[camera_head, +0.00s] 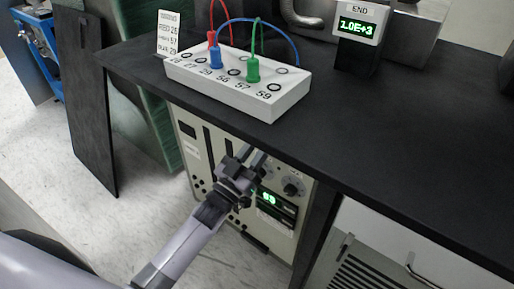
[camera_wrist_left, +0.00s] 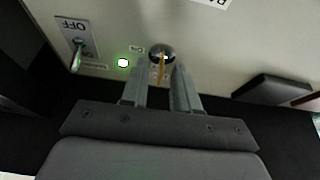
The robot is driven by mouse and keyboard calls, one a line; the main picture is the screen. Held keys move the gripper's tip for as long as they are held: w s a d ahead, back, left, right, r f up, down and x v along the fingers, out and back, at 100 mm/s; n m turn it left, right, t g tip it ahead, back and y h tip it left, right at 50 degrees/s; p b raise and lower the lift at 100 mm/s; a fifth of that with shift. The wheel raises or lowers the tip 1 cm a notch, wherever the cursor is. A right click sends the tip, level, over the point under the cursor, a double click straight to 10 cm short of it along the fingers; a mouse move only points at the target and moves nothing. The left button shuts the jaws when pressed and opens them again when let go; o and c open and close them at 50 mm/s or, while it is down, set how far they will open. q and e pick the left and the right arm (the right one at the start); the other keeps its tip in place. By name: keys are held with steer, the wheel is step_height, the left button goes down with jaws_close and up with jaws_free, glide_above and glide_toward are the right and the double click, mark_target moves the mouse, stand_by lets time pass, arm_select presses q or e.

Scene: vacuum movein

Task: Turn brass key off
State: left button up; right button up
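The brass key (camera_wrist_left: 162,66) stands in a round dark metal lock (camera_wrist_left: 161,51) on a pale panel in the left wrist view. My left gripper (camera_wrist_left: 160,78) is open. Its two fingers are on either side of the key, with gaps visible, and I cannot see them touching it. In the head view my left gripper (camera_head: 254,158) reaches to the front of the beige cabinet (camera_head: 196,147) under the bench. The key is not discernible there. My right gripper is not in view.
Left of the lock are a lit green indicator (camera_wrist_left: 123,63) and a toggle switch (camera_wrist_left: 77,58) under an OFF label (camera_wrist_left: 75,27). The black benchtop (camera_head: 400,125) overhangs the cabinet and carries a white socket box (camera_head: 240,95) with plugged cables and a display (camera_head: 357,27).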

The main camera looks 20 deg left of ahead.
arm_select(q)
steer(key=v, duration=0.7)
steer(key=shift+p, duration=0.35)
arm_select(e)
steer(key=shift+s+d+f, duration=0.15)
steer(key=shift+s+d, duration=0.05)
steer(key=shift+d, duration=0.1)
arm_select(q)
steer(key=shift+s, duration=0.1)
